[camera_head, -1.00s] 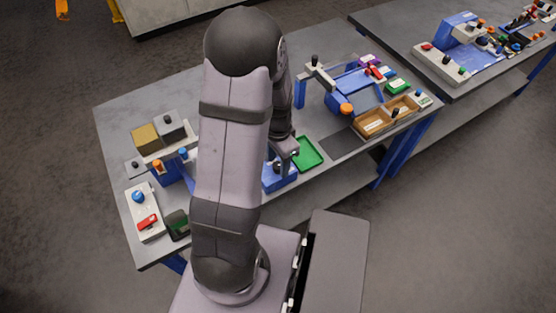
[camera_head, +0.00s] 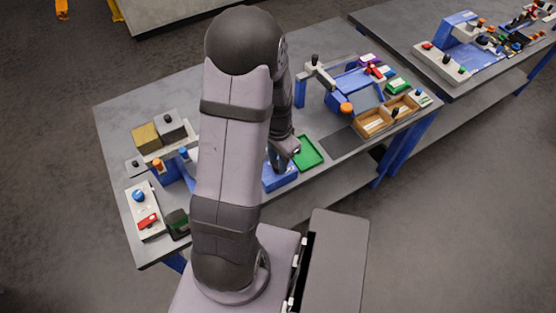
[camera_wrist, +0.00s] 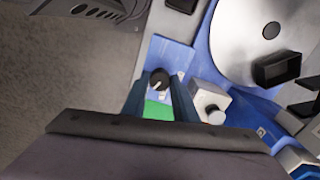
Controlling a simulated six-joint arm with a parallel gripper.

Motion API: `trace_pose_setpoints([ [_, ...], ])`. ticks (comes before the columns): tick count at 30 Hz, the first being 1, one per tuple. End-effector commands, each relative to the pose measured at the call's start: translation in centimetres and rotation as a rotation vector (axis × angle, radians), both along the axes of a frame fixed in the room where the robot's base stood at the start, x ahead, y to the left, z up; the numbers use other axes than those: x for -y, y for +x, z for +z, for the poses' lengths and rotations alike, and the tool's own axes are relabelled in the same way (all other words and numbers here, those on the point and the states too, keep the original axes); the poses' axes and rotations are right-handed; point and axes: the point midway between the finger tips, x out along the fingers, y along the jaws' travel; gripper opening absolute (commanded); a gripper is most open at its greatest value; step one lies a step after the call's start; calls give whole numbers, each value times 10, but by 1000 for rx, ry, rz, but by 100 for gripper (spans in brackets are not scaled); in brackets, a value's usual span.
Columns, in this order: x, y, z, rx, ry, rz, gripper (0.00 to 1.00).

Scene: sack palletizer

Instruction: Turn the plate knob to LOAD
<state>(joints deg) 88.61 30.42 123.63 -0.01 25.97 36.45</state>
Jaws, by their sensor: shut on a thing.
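In the wrist view, the plate knob (camera_wrist: 159,80) is a small round black knob with a white pointer mark, on a blue surface. My gripper (camera_wrist: 160,89) has its two dark blue fingers on either side of the knob, shut on it. A green patch and a small white mark show between the fingers; I cannot read any lettering. In the head view, my gripper (camera_head: 279,163) is down at the blue machine (camera_head: 280,180) at the table's front edge. The knob is hidden there.
A large silver disc (camera_wrist: 238,45) with a black block on it lies right of the fingers in the wrist view. A white block (camera_wrist: 208,100) with a round button stands close to the right finger. A green tray (camera_head: 308,155) is right of the blue machine.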

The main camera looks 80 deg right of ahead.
Motion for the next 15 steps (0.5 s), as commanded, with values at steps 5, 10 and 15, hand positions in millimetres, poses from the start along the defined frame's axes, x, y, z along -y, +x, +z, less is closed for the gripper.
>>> trace_pose_setpoints([
  [5, 0, 0, 1, 0, 0, 127, 4],
  [10, 0, 0, 1, 0, 0, 282, 4],
  [15, 1, 0, 1, 0, -1, 443, 4],
])
